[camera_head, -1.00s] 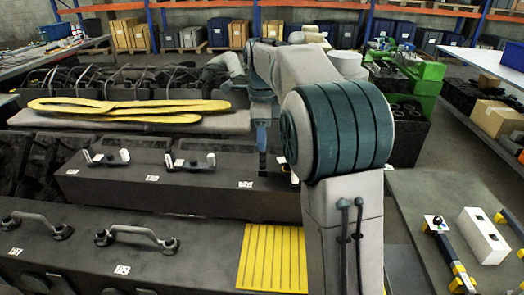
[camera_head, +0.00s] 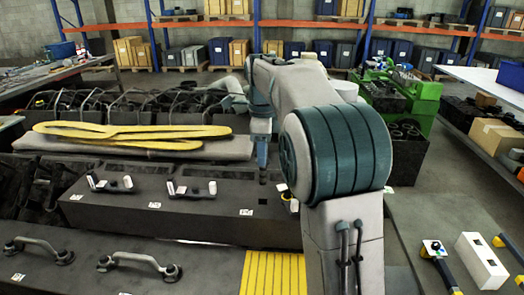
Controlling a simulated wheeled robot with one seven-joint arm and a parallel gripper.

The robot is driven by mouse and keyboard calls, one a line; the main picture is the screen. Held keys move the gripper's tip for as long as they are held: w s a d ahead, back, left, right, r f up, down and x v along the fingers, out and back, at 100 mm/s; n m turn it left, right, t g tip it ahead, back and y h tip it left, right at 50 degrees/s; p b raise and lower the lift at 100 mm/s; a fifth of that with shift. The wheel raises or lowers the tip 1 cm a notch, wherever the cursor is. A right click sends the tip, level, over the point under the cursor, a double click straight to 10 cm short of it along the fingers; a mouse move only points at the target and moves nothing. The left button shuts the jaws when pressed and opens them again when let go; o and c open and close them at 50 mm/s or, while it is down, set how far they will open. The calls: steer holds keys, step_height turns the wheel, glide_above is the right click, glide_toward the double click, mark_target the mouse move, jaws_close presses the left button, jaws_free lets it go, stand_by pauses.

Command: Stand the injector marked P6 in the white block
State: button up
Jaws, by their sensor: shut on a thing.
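My gripper (camera_head: 262,160) points down over the dark engine block (camera_head: 130,222), left of my large arm joint. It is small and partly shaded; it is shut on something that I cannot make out. No P6 marking can be read. The white block (camera_head: 474,250) stands on the grey bench at the lower right, with a dark square opening visible in its top.
A yellow ribbed mat (camera_head: 272,272) lies in front of the engine block. Handles with dark round feet (camera_head: 140,262) lie at the lower left. Yellow straps (camera_head: 130,135) lie behind. My arm hides the area between the mat and right bench.

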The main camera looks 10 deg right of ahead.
steer(key=shift+r+p, duration=2.7)
steer(key=shift+r, duration=1.25)
steer(key=shift+a, duration=0.15)
